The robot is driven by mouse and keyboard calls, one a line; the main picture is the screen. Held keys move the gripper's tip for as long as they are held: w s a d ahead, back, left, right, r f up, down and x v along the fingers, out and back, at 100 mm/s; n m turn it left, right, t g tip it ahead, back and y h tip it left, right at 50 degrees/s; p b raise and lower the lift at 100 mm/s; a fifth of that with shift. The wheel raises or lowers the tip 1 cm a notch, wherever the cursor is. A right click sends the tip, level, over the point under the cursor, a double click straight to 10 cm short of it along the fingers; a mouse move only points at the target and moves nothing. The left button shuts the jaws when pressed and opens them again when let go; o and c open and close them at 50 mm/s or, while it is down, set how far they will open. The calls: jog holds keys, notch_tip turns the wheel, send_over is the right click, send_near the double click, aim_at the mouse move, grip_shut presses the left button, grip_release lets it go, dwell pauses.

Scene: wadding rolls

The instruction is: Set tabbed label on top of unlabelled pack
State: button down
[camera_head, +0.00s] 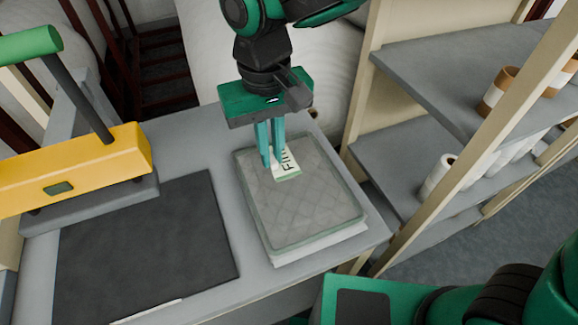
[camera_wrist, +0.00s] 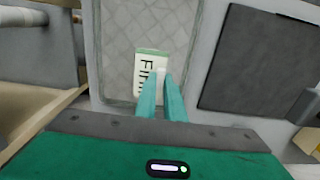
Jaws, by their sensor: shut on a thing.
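The label (camera_head: 287,163) is a white card with a green band and large dark letters, partly readable as "FIN". My gripper (camera_head: 271,163) is shut on it, with its teal fingers pointing down over the pack. The fingers hide part of the label. The pack (camera_head: 310,205) is a grey quilted slab with a pale edge, lying on the grey table. The label is over the pack's far half; I cannot tell whether it touches the surface. In the wrist view the label (camera_wrist: 146,80) shows beyond the fingertips (camera_wrist: 161,76), against the quilted pack (camera_wrist: 117,32).
A dark mat (camera_head: 150,245) lies left of the pack. A yellow press with a green handle (camera_head: 75,165) stands at the far left. Shelves (camera_head: 400,165) with white and brown rolls (camera_head: 437,177) stand at right, close to the table.

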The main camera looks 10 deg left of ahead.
aim_at(285, 164)
jog(key=shift+d+f, duration=0.4)
jog(key=shift+d, duration=0.25)
jog(key=shift+d+f, duration=0.4)
jog(key=shift+d, duration=0.2)
jog(key=shift+f, duration=1.95)
jog(key=shift+f, duration=0.15)
jog(key=c, duration=1.8)
grip_release()
jog(key=shift+c, duration=0.2)
notch_tip(285, 164, up, 12)
jog(key=shift+r, duration=0.2)
